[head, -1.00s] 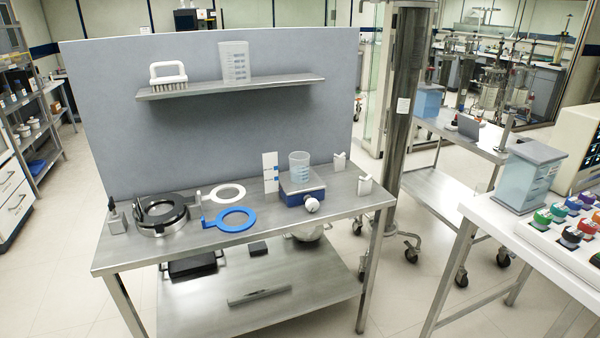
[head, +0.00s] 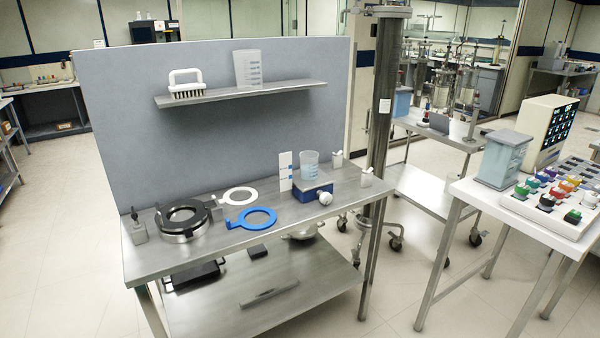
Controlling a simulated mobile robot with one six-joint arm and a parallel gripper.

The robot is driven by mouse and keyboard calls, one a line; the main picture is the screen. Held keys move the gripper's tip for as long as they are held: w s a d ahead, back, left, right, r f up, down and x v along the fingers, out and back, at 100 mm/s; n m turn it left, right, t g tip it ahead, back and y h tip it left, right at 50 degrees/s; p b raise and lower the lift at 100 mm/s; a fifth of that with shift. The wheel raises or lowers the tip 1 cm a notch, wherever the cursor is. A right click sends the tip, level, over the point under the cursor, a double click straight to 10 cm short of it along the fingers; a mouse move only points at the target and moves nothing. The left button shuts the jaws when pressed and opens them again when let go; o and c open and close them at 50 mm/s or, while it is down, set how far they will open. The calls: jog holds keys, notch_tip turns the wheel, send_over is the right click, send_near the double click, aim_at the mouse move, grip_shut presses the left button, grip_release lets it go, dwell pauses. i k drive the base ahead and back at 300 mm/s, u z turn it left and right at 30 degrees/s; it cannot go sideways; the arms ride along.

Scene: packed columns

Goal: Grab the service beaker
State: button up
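Two clear beakers with blue markings are in the head view. One beaker (head: 309,164) stands upright on a small blue and steel plate device (head: 312,192) on the steel bench. A taller beaker (head: 247,69) stands upright on the wall shelf (head: 290,87). I cannot tell from the picture which one is the service beaker. My gripper is not in view.
A white brush (head: 185,84) sits left on the shelf. A steel column (head: 384,110) stands close on the right. The floor at left is clear.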

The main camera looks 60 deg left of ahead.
aim_at(309, 159)
jog(key=k, duration=1.1)
jog(key=u, duration=2.3)
jog(key=i, duration=0.5)
jog(key=z, duration=0.15)
